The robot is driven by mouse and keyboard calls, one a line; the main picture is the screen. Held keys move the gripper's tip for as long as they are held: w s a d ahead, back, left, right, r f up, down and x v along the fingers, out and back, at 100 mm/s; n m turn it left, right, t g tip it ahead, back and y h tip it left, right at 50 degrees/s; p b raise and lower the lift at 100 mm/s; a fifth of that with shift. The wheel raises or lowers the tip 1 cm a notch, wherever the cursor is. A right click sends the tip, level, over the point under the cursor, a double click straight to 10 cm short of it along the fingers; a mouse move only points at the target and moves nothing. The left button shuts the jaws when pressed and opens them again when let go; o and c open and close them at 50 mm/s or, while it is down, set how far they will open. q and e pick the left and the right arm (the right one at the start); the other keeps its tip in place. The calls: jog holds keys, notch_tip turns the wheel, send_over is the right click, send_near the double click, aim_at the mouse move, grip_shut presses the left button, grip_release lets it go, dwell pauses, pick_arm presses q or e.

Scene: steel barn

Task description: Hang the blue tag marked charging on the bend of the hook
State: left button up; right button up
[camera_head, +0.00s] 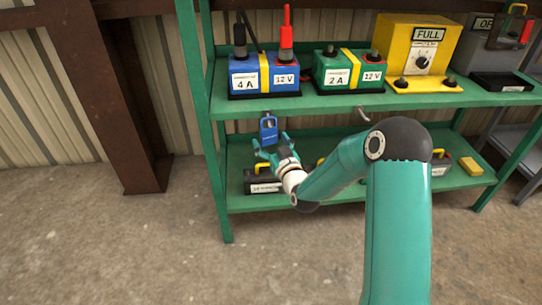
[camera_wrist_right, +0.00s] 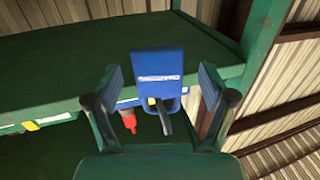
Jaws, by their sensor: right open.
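The blue tag (camera_head: 268,132) hangs below the front edge of the upper shelf, in front of the 4 A charger. In the right wrist view the tag (camera_wrist_right: 157,65) shows a white label and an opening at the picture's lower end. The dark hook (camera_wrist_right: 165,118) appears to come through this opening, with its end towards the camera. In the head view this hook is hard to make out. My right gripper (camera_head: 276,151) is open at the tag, with one finger on each side and gaps between. My left gripper is not in view.
Another hook (camera_head: 362,113) sticks out right of the tag. A rusty post (camera_head: 130,110) stands left; the floor in front is clear.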

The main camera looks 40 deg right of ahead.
jog(key=v, duration=1.1)
jog(key=s+a+f+n+g+y, duration=0.2)
jog(key=a+f+g+y, duration=0.5)
jog(key=a+f, duration=1.3)
jog(key=s+a+f+g+y, duration=0.1)
jog(key=s+a+f+g, duration=0.4)
jog(key=s, duration=0.4)
jog(key=s+a+f+g+y, duration=0.1)
jog(key=s+a+f+g, duration=0.1)
jog(key=s+f+g, duration=0.55)
notch_tip(320, 180, up, 34)
jog(key=t+p, duration=0.2)
jog(key=p, duration=3.1)
jog(key=shift+s+r+m+t, duration=0.2)
jog(key=shift+s+m+t, duration=0.1)
jog(key=shift+m+t, duration=0.1)
